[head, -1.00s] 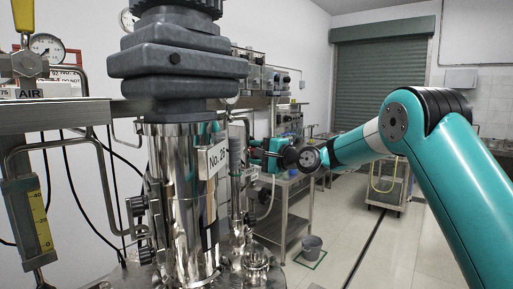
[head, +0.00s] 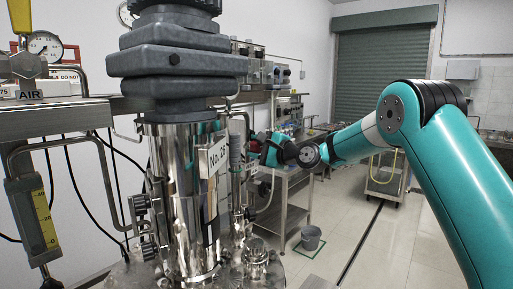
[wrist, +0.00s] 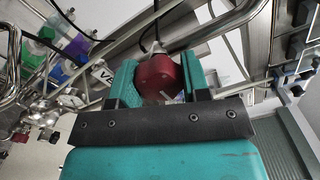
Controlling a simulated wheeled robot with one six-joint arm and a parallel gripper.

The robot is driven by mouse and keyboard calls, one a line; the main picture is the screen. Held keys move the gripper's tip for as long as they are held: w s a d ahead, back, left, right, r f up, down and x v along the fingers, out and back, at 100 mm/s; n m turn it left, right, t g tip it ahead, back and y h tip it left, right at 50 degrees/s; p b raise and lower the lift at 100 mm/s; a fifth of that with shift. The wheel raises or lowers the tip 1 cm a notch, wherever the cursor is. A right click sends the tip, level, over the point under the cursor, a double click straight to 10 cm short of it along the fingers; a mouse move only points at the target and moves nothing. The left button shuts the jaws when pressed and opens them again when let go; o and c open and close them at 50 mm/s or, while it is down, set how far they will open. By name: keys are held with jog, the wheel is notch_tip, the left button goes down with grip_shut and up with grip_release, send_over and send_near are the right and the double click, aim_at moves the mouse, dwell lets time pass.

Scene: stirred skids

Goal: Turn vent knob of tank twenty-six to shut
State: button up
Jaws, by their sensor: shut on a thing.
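The tank (head: 185,225) is a shiny steel column with a "No. 26" label plate (head: 217,157) in the head view. In the wrist view a dark red knob (wrist: 160,78) sits between the two teal fingers of my gripper (wrist: 160,74), which is shut on it. In the head view my gripper (head: 268,149) is just right of the column, partly hidden behind a grey fitting. The knob's pointer or marks cannot be made out.
A steel frame with a pressure gauge (head: 44,45) and a yellow-scaled flow tube (head: 45,215) stands at the left. Pipes and hoses crowd the tank. A bench (head: 283,205) and grey bucket (head: 311,238) stand behind; the floor at right is open.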

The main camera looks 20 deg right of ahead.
jog(key=o, duration=0.9)
jog(key=shift+b+v, duration=4.1)
jog(key=shift+v, duration=4.65)
jog(key=shift+a, duration=0.1)
